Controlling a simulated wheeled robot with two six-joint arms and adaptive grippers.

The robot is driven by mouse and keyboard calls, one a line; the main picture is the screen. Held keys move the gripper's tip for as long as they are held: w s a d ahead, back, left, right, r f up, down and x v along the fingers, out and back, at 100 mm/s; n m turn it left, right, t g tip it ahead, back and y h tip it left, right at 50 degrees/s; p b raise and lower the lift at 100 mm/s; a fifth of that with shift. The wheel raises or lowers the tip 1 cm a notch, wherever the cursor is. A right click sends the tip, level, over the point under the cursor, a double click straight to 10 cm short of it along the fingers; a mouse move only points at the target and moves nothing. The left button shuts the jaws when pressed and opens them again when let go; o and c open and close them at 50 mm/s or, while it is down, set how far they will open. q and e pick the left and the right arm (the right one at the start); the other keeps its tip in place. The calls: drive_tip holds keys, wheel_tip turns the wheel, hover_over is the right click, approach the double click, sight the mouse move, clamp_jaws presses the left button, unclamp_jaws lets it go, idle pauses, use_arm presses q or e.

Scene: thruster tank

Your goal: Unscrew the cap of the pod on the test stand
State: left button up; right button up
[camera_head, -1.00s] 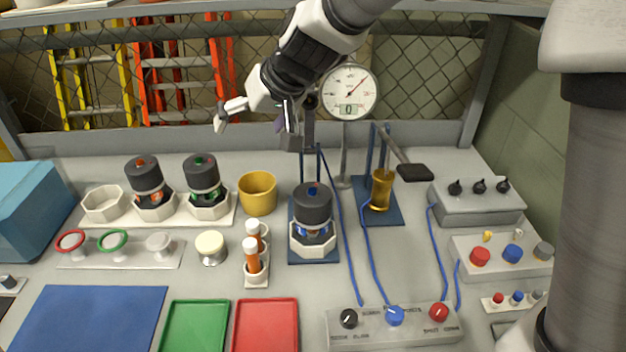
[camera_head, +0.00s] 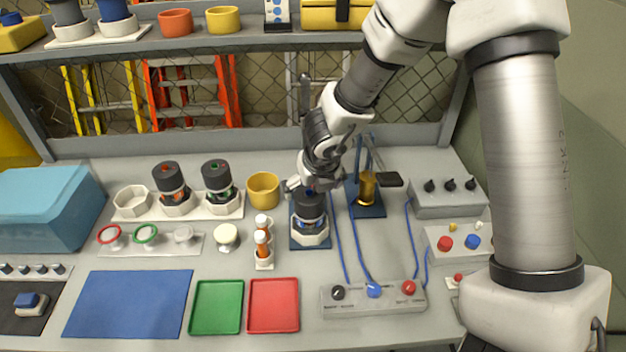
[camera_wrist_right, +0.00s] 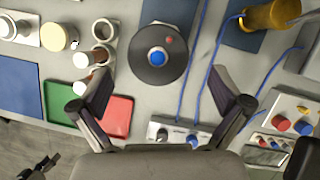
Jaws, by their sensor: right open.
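The pod (camera_head: 311,222) stands upright in a white holder on the blue base of the test stand (camera_head: 294,241). Its dark round cap (camera_head: 309,204) is on top. In the right wrist view the cap (camera_wrist_right: 165,36) has a blue centre and a red dot. My right gripper (camera_head: 308,187) is over the cap, partly hiding its top. In the wrist view its two fingers are spread wide, with nothing between the tips (camera_wrist_right: 162,88); the cap lies just beyond them. A dark jaw-like shape (camera_wrist_right: 38,168) at the wrist view's lower left may be my left gripper.
A yellow cup (camera_head: 263,190), orange tubes (camera_head: 262,243) and a rack with two similar pods (camera_head: 218,181) stand to the left. A brass cylinder (camera_head: 367,188) is close on the right. A knob panel (camera_head: 374,299) with blue cables is in front. The blue mat (camera_head: 128,303) is clear.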

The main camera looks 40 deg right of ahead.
sight(310, 197)
drive_tip(key=x, duration=0.2)
drive_tip(key=b+x, duration=0.1)
drive_tip(key=x, duration=0.1)
drive_tip(key=shift+s+a+f, duration=0.1)
drive_tip(key=shift+a+f, duration=0.05)
drive_tip(key=shift+a, duration=0.05)
drive_tip(key=shift+f, duration=0.2)
drive_tip(key=shift+w+d+f, duration=0.15)
drive_tip(key=shift+w, duration=0.15)
drive_tip(key=shift+s, duration=0.1)
drive_tip(key=c, duration=1.2)
drive_tip(key=o, duration=0.3)
drive_tip(key=shift+c, duration=1)
